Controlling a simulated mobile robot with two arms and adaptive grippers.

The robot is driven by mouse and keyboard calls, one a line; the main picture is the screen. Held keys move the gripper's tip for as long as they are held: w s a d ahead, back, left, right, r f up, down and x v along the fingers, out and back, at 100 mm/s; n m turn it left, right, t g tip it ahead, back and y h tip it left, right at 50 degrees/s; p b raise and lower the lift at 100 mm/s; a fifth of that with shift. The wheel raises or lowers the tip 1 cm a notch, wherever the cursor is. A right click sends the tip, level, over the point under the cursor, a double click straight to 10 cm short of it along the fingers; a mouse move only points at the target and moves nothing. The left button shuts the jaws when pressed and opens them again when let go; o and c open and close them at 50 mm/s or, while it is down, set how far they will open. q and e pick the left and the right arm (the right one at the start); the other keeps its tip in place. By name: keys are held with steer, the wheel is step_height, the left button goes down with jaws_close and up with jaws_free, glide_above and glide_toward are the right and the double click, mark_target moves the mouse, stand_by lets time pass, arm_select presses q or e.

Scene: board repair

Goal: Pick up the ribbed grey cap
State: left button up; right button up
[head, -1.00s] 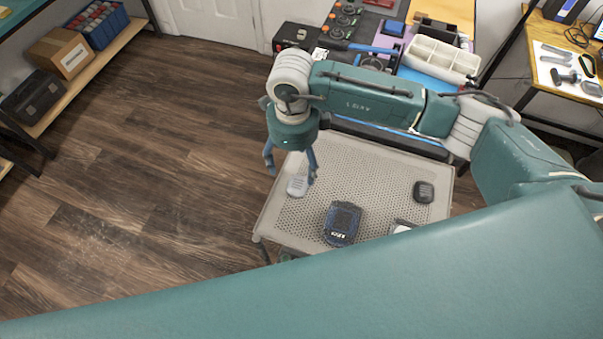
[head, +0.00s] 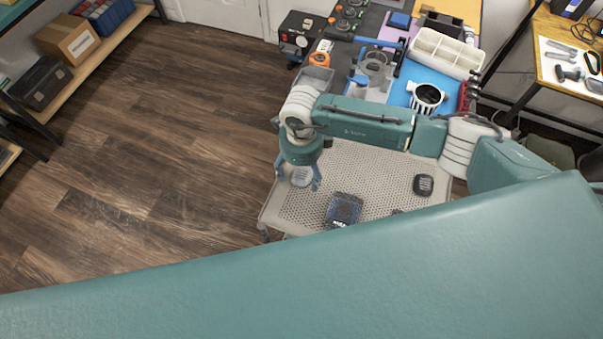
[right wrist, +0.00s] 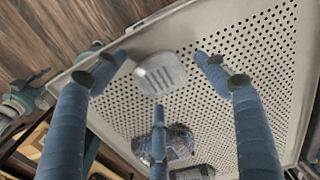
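The ribbed grey cap (head: 300,177) lies near the left edge of the perforated tray (head: 375,170). My right gripper (head: 298,184) is low over it, with its blue fingers spread around it. In the right wrist view the light grey cap (right wrist: 160,73), with slots on its face, sits between the open fingers of the right gripper (right wrist: 165,75). I see a gap between the fingers and the cap there, and cannot tell any contact. My left gripper is not in view.
A dark blue device (head: 343,210) and a black ribbed cap (head: 424,185) lie on the same tray. A workbench with a white divided bin (head: 440,52) and a black-and-white round part (head: 427,98) stands behind.

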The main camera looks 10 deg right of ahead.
steer(key=c, duration=0.9)
steer(key=shift+r, duration=0.15)
